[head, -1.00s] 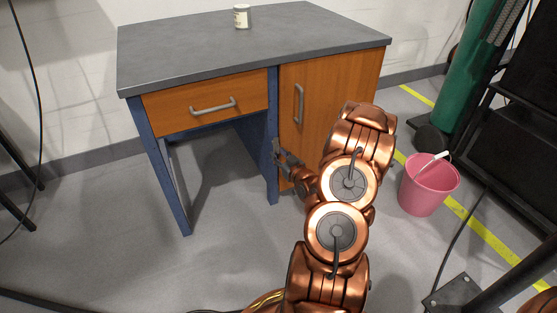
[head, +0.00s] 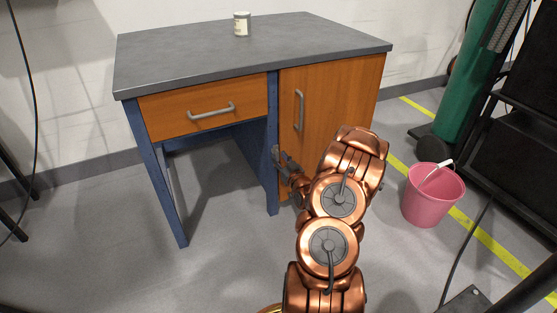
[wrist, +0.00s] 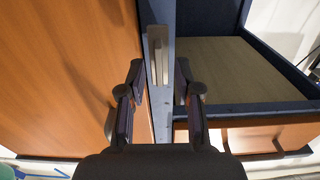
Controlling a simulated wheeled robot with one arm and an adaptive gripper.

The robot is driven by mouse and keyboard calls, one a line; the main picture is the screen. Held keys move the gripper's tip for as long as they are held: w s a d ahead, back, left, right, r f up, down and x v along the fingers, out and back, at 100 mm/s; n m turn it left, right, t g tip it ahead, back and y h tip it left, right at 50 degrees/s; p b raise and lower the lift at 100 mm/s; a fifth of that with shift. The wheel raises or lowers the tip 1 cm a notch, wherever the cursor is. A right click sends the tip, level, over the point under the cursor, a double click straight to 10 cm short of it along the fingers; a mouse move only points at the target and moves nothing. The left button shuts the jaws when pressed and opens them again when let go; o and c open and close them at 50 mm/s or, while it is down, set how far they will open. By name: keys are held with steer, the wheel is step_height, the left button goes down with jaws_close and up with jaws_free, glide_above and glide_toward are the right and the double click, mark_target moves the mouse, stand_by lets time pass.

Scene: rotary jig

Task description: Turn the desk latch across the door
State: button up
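The desk latch (wrist: 158,55) is a small light grey metal bar on a plate, on the blue post (wrist: 165,103) beside the door edge. In the wrist view it lies lengthwise along the post, not across the door. The orange wooden door (wrist: 75,75) is closed; it also shows in the head view (head: 335,95) with a grey handle. My gripper (wrist: 159,75) is open, its two dark fingers on either side of the latch's line. Whether they touch it I cannot tell. In the head view my gripper (head: 282,158) is at the post, where the latch is hard to make out.
A drawer (head: 205,108) with a grey handle is left of the door, above an open knee space. A small jar (head: 242,24) stands on the desk top (head: 190,55). A pink bucket (head: 432,195) stands on the floor to the right. The floor before the desk's left is clear.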

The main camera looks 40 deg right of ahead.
steer(key=shift+w+d, duration=0.25)
steer(key=shift+w, duration=0.35)
steer(key=shift+r, duration=0.1)
jaws_close()
